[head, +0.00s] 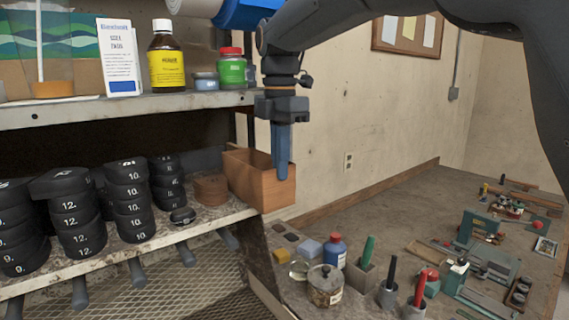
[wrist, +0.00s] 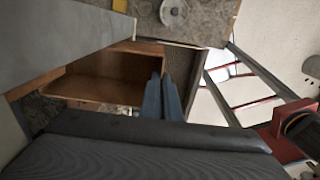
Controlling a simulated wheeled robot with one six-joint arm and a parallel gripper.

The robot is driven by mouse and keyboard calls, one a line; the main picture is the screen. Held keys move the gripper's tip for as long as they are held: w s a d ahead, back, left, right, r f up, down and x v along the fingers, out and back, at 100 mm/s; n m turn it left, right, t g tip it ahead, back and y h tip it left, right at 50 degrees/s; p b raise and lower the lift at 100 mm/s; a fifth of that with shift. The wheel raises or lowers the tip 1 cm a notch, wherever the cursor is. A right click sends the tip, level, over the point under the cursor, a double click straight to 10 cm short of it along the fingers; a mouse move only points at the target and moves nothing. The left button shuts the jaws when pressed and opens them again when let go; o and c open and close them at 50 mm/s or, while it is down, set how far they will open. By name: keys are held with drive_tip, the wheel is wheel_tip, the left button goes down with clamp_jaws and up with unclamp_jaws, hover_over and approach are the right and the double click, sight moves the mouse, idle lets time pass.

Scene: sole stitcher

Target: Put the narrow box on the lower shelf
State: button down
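The narrow box (head: 273,192) looks like an open-topped wooden box. It sits upright at the right end of the lower shelf (head: 205,226), and its near end is at about the shelf's edge. My gripper (head: 283,165) points straight down at the box's right side. In the wrist view, its two blue fingers (wrist: 163,97) are close together at the box wall, with the empty box interior (wrist: 98,88) to their left. The wall appears to be between the fingers, though the contact itself is hidden.
Stacks of black discs (head: 128,190) and a brown round stack (head: 211,189) fill the shelf to the left. The upper shelf (head: 130,107) holds a bottle, jars and a white carton. A cluttered bench (head: 380,215) lies to the right.

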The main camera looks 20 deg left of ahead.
drive_tip(key=shift+w+a+r, duration=0.2)
drive_tip(key=shift+a+r, duration=0.05)
drive_tip(key=shift+a, duration=0.1)
idle(0.3)
drive_tip(key=shift+f, duration=0.45)
drive_tip(key=c, duration=1.9)
unclamp_jaws()
drive_tip(key=shift+f, duration=0.15)
drive_tip(key=shift+s+f, duration=0.1)
drive_tip(key=shift+s, duration=0.05)
drive_tip(key=shift+c, duration=0.5)
